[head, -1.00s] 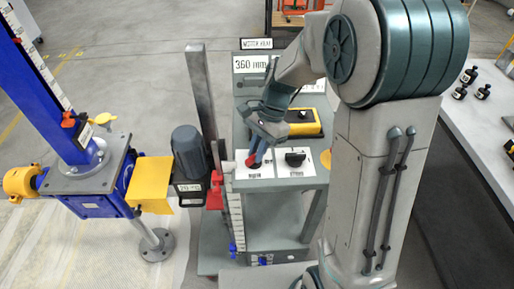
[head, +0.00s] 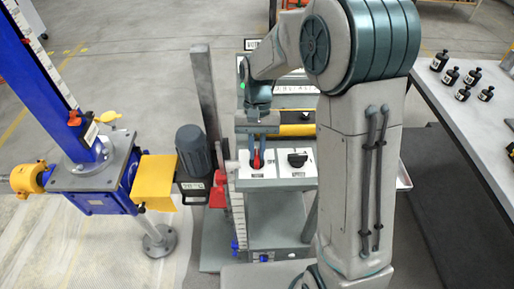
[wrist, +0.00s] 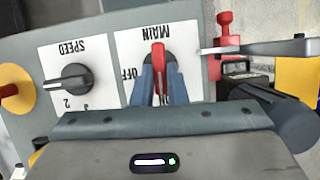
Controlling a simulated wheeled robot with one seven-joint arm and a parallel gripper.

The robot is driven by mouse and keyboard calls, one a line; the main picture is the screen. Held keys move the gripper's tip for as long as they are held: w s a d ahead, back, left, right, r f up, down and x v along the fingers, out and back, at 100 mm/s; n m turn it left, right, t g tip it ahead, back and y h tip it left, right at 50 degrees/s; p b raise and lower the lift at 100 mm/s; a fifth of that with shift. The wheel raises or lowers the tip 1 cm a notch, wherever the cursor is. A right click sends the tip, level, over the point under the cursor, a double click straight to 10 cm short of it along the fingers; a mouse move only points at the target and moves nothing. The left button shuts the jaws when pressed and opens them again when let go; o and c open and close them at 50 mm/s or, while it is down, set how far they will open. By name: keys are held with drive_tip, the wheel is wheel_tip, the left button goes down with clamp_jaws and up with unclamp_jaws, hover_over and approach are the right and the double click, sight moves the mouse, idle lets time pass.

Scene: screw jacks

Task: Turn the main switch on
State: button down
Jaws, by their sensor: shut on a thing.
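The main switch (wrist: 158,56) has a red handle on a white plate marked MAIN, with OFF and ON labels that read upside down in the wrist view. My gripper (wrist: 159,78) is shut on this handle, with one blue finger on each side. The handle stands upright in the wrist view, in line with the ON label, which is partly covered by the fingers. The OFF label lies to the left of the fingers. In the head view the red handle (head: 257,160) also points straight up the picture, below my gripper (head: 257,147).
The black speed knob (wrist: 75,77) sits beside the switch, with a yellow-and-red button (wrist: 10,88) farther left. A red clamp and grey lever (wrist: 260,48) are close on the right. In the head view a motor (head: 192,150) and blue screw jack (head: 95,180) stand left.

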drive_tip(key=shift+a+r+n, duration=0.1)
drive_tip(key=shift+n, duration=0.3)
drive_tip(key=c, duration=1.4)
unclamp_jaws()
drive_tip(key=shift+c, duration=0.2)
drive_tip(key=b+v, duration=0.1)
drive_tip(key=v, duration=1.2)
drive_tip(key=shift+a+r, duration=0.15)
drive_tip(key=shift+r, duration=0.2)
drive_tip(key=shift+w, duration=0.1)
drive_tip(key=s+d+f+t, duration=0.1)
drive_tip(key=s+d+t, duration=0.3)
drive_tip(key=s, duration=0.5)
drive_tip(key=s+d+f+t, duration=0.1)
drive_tip(key=s+d+t, duration=0.3)
drive_tip(key=s+d, duration=0.3)
drive_tip(key=s, duration=0.3)
drive_tip(key=shift+d+f, duration=0.3)
